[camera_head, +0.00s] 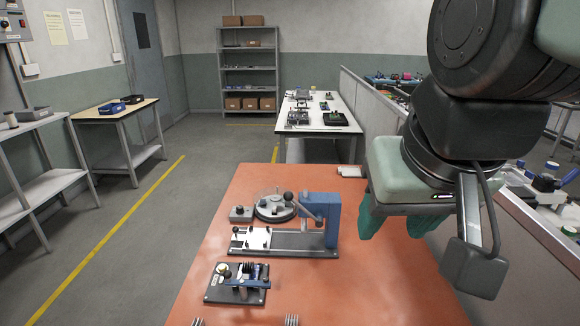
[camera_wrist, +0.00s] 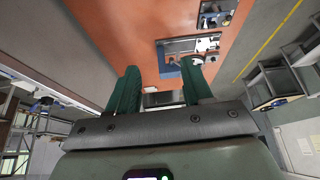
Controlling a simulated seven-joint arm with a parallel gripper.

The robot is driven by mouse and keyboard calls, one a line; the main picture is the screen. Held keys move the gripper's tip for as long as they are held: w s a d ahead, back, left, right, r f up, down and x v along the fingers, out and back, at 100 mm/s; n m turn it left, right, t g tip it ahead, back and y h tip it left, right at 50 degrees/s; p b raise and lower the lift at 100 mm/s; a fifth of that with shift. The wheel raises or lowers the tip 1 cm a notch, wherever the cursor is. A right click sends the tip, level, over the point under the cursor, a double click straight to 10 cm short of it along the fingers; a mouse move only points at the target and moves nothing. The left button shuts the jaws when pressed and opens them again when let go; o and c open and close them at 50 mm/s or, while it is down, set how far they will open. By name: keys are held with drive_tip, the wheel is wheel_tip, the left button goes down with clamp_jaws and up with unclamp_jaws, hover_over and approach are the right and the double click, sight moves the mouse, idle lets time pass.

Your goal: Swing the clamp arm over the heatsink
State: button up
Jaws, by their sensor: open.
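A small dark fixture plate (camera_head: 219,294) lies at the front left of the orange table. A blue bar, which looks like the clamp arm (camera_head: 247,284), lies across its right part, near a dark finned block that looks like the heatsink (camera_head: 259,270). Whether the bar is over or in front of the fins, I cannot tell. The fixture plate also shows small near the top of the wrist view (camera_wrist: 217,14). My gripper (camera_head: 398,224) is open and empty, well to the right of and above the fixture. Its two teal fingers are spread in the wrist view (camera_wrist: 160,80).
A blue-headed press fixture (camera_head: 333,217) on a grey base stands behind the small fixture, with a round dial (camera_head: 272,207) and a small grey box (camera_head: 241,214) beyond. Finned pieces (camera_head: 291,320) show at the bottom edge. The table's right part (camera_head: 390,290) is clear.

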drive_tip(key=w+a+f+g, duration=0.1)
drive_tip(key=w+a, duration=0.2)
drive_tip(key=w, duration=0.2)
drive_tip(key=w+a+g, duration=0.1)
drive_tip(key=w+a, duration=0.2)
drive_tip(key=w, duration=0.2)
drive_tip(key=n+g+y, duration=0.2)
drive_tip(key=g, duration=0.2)
hover_over(228, 271)
drive_tip(key=d, duration=0.2)
drive_tip(key=w+d+f+x, duration=0.1)
drive_tip(key=d+x, duration=0.1)
drive_tip(key=x, duration=1)
drive_tip(key=w+d+x, duration=0.1)
drive_tip(key=d+x, duration=0.2)
drive_tip(key=x, duration=1.9)
drive_tip(key=shift+w+d+f, duration=0.15)
drive_tip(key=shift+w+f, duration=0.1)
drive_tip(key=shift+f, duration=0.05)
clamp_jaws()
